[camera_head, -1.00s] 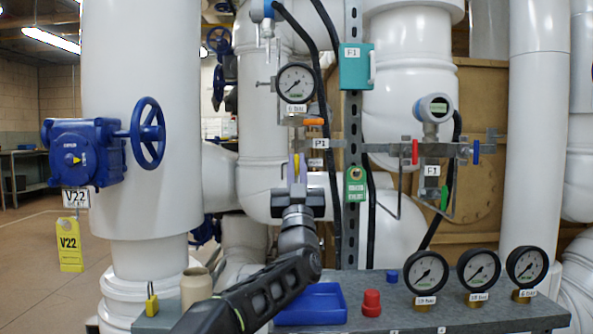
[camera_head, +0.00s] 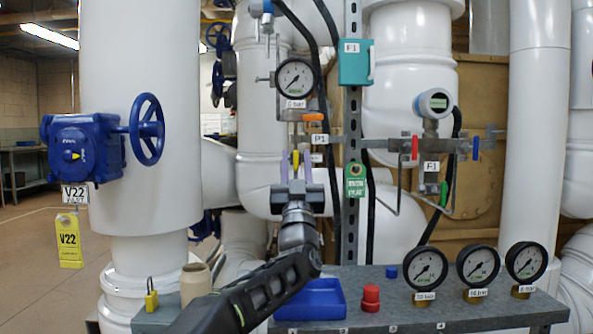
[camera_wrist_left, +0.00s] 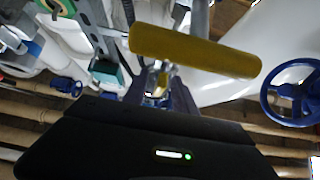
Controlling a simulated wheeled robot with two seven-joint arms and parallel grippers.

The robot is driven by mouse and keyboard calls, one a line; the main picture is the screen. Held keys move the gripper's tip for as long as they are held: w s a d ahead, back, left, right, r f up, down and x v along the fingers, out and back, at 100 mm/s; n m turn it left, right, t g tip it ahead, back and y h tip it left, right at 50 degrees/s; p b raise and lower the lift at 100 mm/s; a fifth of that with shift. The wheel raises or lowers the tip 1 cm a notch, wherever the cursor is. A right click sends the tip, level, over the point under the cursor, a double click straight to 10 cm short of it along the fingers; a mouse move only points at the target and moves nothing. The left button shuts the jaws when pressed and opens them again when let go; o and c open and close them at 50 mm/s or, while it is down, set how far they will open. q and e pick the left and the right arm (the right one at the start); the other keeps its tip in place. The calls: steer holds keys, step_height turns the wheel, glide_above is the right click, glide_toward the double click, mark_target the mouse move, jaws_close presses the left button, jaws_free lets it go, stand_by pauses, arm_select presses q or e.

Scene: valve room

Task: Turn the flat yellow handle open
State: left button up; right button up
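The flat yellow handle (camera_head: 296,160) shows edge-on below the P1 gauge in the head view. In the left wrist view the yellow handle (camera_wrist_left: 195,50) is a wide bar lying slantwise across the picture, close to the camera. My left gripper (camera_head: 296,168) points up at it, with its two fingers apart on either side of the handle. I see a gap between fingers and handle, so it looks open and not clamped. Part of the handle's lower end is hidden by the gripper. My right gripper is not in view.
A P1 gauge (camera_head: 295,77) and an orange lever (camera_head: 313,117) are just above. A slotted upright rail (camera_head: 352,120) with a green tag (camera_head: 355,181) stands close right. Below are a blue tray (camera_head: 312,299) and a red knob (camera_head: 371,298). A blue handwheel (camera_head: 147,130) is left.

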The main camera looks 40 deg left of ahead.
arm_select(q)
steer(key=v, duration=0.7)
steer(key=shift+d+f, duration=0.15)
steer(key=shift+f, duration=0.1)
steer(key=shift+s, duration=0.15)
